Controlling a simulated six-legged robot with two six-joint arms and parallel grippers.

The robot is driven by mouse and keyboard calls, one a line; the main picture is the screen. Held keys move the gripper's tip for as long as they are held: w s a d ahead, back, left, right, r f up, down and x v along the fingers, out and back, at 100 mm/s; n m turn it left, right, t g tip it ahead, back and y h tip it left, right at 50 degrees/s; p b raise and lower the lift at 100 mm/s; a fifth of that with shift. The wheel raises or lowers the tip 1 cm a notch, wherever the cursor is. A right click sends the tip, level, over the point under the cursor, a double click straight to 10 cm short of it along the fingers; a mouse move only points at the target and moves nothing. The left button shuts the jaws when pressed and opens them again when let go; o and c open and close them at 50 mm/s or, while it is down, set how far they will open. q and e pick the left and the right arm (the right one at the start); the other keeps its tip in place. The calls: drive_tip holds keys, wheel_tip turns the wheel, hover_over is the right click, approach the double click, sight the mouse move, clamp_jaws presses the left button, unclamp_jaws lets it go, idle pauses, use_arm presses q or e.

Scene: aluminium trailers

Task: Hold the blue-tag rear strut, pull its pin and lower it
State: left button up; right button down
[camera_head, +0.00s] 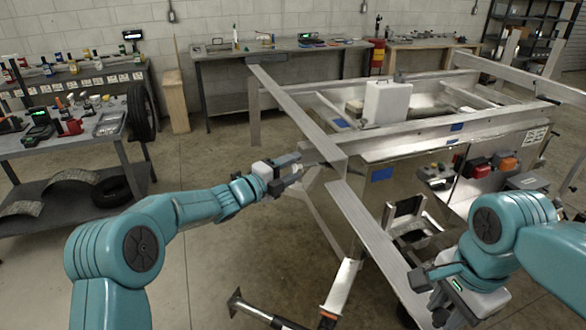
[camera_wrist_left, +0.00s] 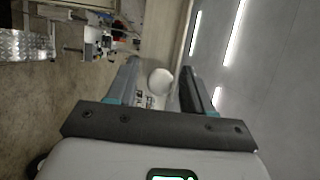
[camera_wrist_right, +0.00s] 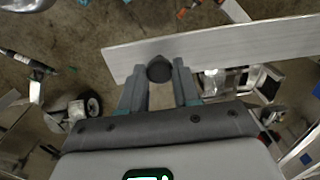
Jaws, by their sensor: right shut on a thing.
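Blue tags mark the trailer, one on its near corner (camera_head: 382,174). A long aluminium bar (camera_head: 372,235) slopes from that corner toward my right gripper (camera_head: 432,292); I cannot tell if it is the blue-tag strut. In the right wrist view my right gripper (camera_wrist_right: 158,80) is shut on a dark round knob (camera_wrist_right: 160,68) in front of an aluminium bar (camera_wrist_right: 225,43). My left gripper (camera_head: 298,173) is beside the trailer's near corner. In the left wrist view its fingers are apart, with a pale round thing (camera_wrist_left: 160,81) showing between them; contact is unclear. No pin is clearly visible.
The aluminium trailer (camera_head: 430,142) fills the right side, with a white case (camera_head: 387,102) on it. A tool cart (camera_head: 70,155) stands left, a workbench (camera_head: 210,62) behind. A dark-ended leg (camera_head: 262,312) lies low in front. The floor between cart and trailer is clear.

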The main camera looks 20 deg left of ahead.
use_arm(q)
drive_tip(key=v, duration=1.2)
